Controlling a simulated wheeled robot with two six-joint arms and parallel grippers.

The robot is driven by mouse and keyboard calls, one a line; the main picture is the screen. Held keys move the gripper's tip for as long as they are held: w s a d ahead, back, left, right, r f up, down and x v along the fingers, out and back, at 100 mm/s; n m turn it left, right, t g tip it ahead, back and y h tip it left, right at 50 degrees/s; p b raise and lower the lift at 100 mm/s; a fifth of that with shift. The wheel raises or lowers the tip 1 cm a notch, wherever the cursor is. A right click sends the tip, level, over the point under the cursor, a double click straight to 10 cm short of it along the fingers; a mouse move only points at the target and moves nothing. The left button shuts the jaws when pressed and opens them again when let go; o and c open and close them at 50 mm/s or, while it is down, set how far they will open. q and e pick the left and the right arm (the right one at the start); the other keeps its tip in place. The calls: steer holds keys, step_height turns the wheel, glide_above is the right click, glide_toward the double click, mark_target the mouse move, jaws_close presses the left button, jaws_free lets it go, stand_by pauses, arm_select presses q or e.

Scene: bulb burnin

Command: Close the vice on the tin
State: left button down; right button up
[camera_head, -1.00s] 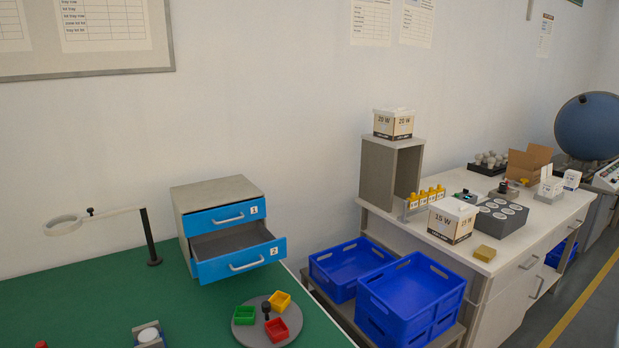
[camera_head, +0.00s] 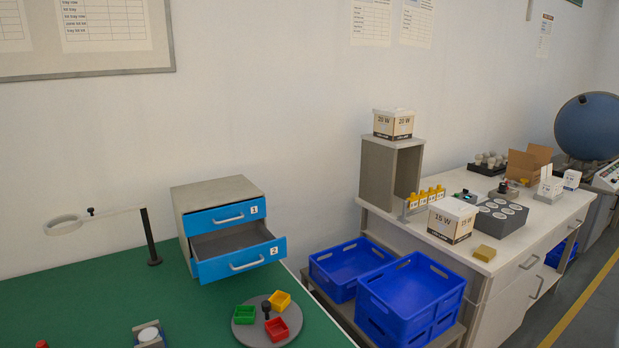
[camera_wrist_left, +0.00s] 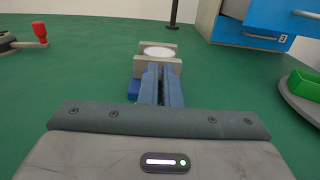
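The tin (camera_head: 149,335), with a pale round top, sits in the vice (camera_head: 137,329) at the bottom edge of the head view. In the left wrist view the tin (camera_wrist_left: 158,51) stands between the vice's two grey jaws, one in front (camera_wrist_left: 157,67) and one behind. Whether both jaws touch it is unclear. A blue part of the vice shows at its near left. My left gripper (camera_wrist_left: 161,72) points at the near side of the vice, its two fingers close together, with nothing visibly held. The fingertips overlap the vice in view, so contact is unclear. My right gripper is not in view.
A grey disc (camera_head: 246,333) with green, yellow and red trays stands to the right. A red-handled device (camera_wrist_left: 40,32) is at left. Green mat around the vice is clear.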

arm_select(q)
steer(key=shift+s+f, duration=0.15)
steer(key=shift+f, duration=0.35)
steer(key=shift+r+p, duration=0.25)
steer(key=shift+p, duration=0.15)
steer(key=shift+s+d, duration=0.25)
steer(key=shift+d, duration=0.05)
steer(key=shift+r+v, duration=0.15)
steer(key=shift+v, duration=1.1)
steer(key=shift+r+v, duration=0.2)
steer(key=shift+v, duration=1)
steer(key=shift+w, duration=0.1)
